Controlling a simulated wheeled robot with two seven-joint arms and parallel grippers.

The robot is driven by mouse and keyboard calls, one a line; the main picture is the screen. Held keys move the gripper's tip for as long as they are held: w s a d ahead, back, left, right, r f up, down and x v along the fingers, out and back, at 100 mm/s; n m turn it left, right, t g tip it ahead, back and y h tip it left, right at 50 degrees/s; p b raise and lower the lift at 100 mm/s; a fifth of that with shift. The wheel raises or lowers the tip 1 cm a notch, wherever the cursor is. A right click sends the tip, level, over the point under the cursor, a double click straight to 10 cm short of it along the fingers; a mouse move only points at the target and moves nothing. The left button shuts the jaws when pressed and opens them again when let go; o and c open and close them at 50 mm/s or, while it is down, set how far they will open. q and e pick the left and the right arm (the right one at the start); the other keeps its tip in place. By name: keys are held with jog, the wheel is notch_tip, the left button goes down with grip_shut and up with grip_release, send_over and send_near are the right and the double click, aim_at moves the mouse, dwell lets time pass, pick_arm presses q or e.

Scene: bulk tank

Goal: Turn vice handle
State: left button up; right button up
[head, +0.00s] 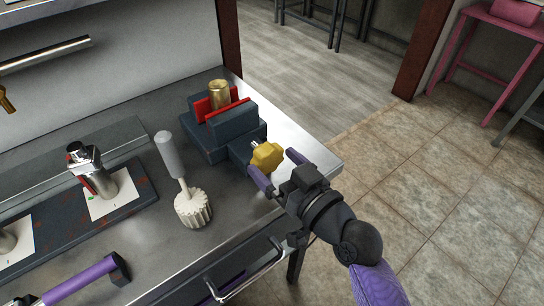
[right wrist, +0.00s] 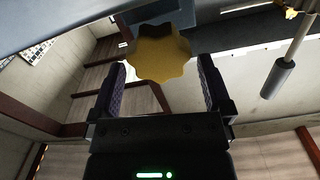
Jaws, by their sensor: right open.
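A dark blue-grey vice (head: 222,128) with red jaw faces stands at the right end of the steel counter. A brass cylinder (head: 219,94) sits upright between its jaws. The yellow lobed vice handle (head: 267,155) sticks out on the vice's near right side. My right gripper (head: 279,168) is open, its purple fingers on either side of the handle. In the right wrist view the yellow handle (right wrist: 157,52) lies ahead, between and slightly beyond the fingertips; I cannot tell whether they touch it. My left gripper is not clearly in view.
A grey-handled tool with a white fluted head (head: 193,209) stands on the counter left of the vice. A metal device (head: 90,170) stands on a dark mat further left. A drawer with a bar handle (head: 250,280) is below the counter's front edge. Open floor lies to the right.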

jog(key=shift+x, duration=0.95)
pick_arm(q)
jog(key=shift+w+d+f, duration=0.1)
jog(key=shift+w+f, duration=0.2)
jog(key=shift+w, duration=0.05)
pick_arm(e)
jog(key=shift+w+a, duration=0.1)
jog(key=shift+w, duration=0.1)
jog(key=c, duration=1.1)
jog(key=m+p, duration=0.2)
jog(key=shift+r+m, duration=0.25)
jog(key=shift+m, duration=0.15)
jog(key=shift+f+m+p, duration=0.1)
jog(key=shift+m+p, duration=0.4)
jog(key=shift+m, duration=0.2)
jog(key=shift+f+m, duration=0.2)
jog(key=shift+m, duration=0.4)
pick_arm(q)
notch_tip(320, 180, up, 3)
jog(key=shift+w+d+r, duration=0.1)
jog(key=shift+w, duration=0.05)
